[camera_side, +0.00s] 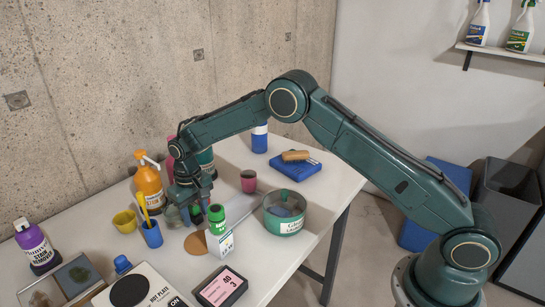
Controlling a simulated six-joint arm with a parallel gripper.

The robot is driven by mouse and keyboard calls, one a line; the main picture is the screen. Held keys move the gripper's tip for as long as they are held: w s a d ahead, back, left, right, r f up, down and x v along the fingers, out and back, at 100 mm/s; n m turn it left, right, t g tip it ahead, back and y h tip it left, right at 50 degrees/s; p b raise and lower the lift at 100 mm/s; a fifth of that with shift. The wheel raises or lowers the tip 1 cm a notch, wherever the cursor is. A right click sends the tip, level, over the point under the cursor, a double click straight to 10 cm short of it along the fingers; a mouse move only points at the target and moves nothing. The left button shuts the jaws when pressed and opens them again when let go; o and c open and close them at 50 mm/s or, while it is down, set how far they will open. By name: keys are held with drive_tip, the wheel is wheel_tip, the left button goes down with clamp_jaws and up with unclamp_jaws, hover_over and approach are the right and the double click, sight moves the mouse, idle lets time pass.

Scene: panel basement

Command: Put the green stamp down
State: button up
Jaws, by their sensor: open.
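My gripper (190,202) points down over the middle of the white table, left of the white bottle with a green cap (219,232). Its jaws are open. A small green object (196,213), which looks like the green stamp, is at the fingertips. The fingers and the bottle partly hide it. I cannot tell whether it touches the fingers or what it rests on. A brown round disc (196,244) lies on the table just in front of it.
A blue cup with yellow sticks (152,234) and an orange pump bottle (149,185) stand close on the left. A hot plate (140,288) and a pink-labelled box (221,288) lie in front.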

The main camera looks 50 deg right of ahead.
sight(194, 204)
wheel_tip(194, 204, up, 11)
drive_tip(key=shift+r, duration=0.65)
drive_tip(key=shift+r, duration=0.1)
idle(0.5)
